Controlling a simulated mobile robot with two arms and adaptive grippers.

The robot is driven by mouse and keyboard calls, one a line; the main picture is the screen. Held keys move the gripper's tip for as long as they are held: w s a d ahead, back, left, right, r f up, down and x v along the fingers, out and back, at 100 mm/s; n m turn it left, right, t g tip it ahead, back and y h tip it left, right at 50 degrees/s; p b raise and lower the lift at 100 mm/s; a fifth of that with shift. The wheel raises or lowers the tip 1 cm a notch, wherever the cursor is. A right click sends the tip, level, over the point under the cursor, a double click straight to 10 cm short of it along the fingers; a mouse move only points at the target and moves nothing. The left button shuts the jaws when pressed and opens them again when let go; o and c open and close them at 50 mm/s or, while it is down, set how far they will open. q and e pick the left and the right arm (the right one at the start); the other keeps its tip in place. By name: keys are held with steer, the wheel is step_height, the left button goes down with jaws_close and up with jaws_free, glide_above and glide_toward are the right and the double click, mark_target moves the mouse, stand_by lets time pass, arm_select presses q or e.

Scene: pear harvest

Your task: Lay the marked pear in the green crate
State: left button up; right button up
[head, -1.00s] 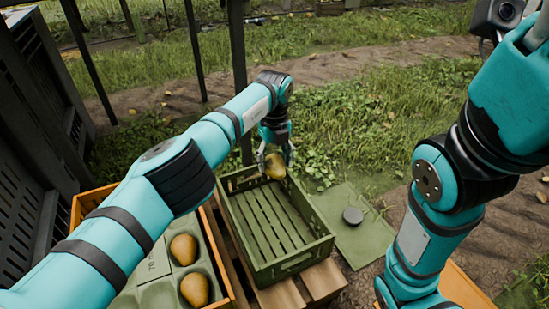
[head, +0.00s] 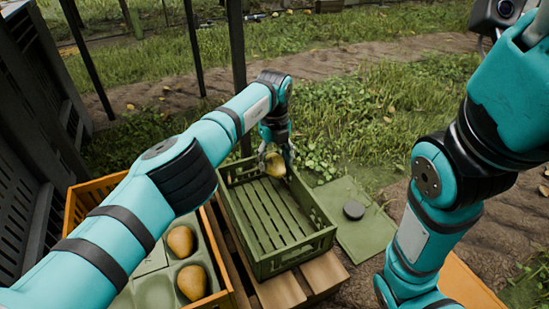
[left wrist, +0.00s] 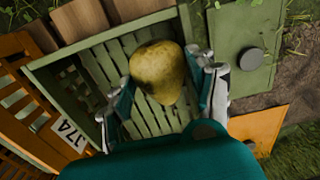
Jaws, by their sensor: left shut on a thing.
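A yellow-brown pear (head: 275,166) is held in my left gripper (head: 275,158), which is shut on it over the far end of the green crate. In the left wrist view the pear (left wrist: 158,72) sits between the two fingers, with the slatted crate floor (left wrist: 120,62) behind it. No mark on the pear can be made out. The green crate (head: 294,252) has no pear lying on the part of its floor that shows. My right arm is at the right of the head view; its gripper is out of the picture.
An orange crate (head: 82,202) at the left holds a green tray (head: 153,292) with two pears (head: 181,241). Wooden slats (head: 322,272) lie under the green crate. A dark post stands behind it.

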arm_select(q)
steer(key=shift+s+a+f, duration=0.15)
steer(key=shift+a+f, duration=0.1)
steer(key=shift+f, duration=0.2)
steer(key=o, duration=1.3)
steer(key=shift+f, duration=0.1)
steer(key=shift+o, duration=0.2)
